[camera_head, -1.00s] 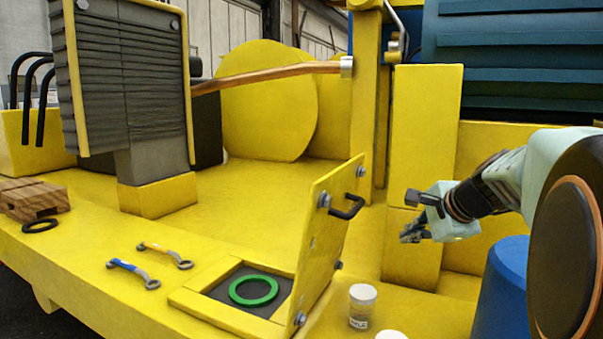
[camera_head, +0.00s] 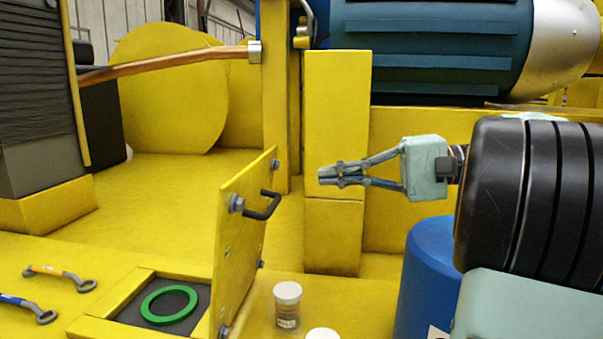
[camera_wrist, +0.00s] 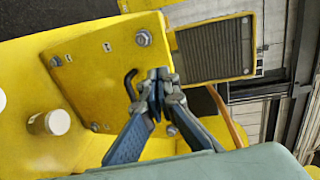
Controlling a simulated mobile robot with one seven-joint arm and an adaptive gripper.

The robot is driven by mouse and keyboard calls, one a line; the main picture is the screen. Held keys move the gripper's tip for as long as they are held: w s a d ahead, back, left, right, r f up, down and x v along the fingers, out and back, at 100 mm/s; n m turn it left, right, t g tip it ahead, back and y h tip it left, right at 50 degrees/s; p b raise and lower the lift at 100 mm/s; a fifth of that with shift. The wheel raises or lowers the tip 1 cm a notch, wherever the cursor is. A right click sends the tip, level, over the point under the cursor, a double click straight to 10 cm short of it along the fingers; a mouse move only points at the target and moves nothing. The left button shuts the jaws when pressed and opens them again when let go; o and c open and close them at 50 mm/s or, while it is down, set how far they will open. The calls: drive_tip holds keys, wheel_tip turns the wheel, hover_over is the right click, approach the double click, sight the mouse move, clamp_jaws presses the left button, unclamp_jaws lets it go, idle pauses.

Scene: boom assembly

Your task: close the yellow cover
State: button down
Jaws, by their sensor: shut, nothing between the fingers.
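The yellow cover (camera_head: 240,240) stands raised and nearly upright on the right side of a shallow square recess (camera_head: 140,322). A black handle (camera_head: 263,206) and grey bolts are on its right face. The cover and handle also show in the wrist view (camera_wrist: 105,65). My gripper (camera_head: 322,178) is shut and empty, pointing left. It is up and to the right of the handle in the head view. In the wrist view its fingertips (camera_wrist: 158,78) appear beside the black handle; I cannot tell whether they touch it, but in the head view they look apart.
A green ring (camera_head: 169,305) lies in the recess. A jar with a white lid (camera_head: 288,305) stands right of the cover, with another white lid (camera_head: 322,335) nearby. A blue barrel (camera_head: 425,275) stands further right. Two wrenches (camera_head: 60,276) lie left. A yellow post (camera_head: 336,120) rises behind my gripper.

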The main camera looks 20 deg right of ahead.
drive_tip(key=p, duration=0.1)
approach(241, 177)
drive_tip(key=x, duration=0.5)
drive_tip(key=shift+f, duration=0.15)
drive_tip(key=shift+w+a+p, duration=0.35)
drive_tip(key=shift+w+a, duration=0.05)
drive_tip(key=shift+a, duration=0.25)
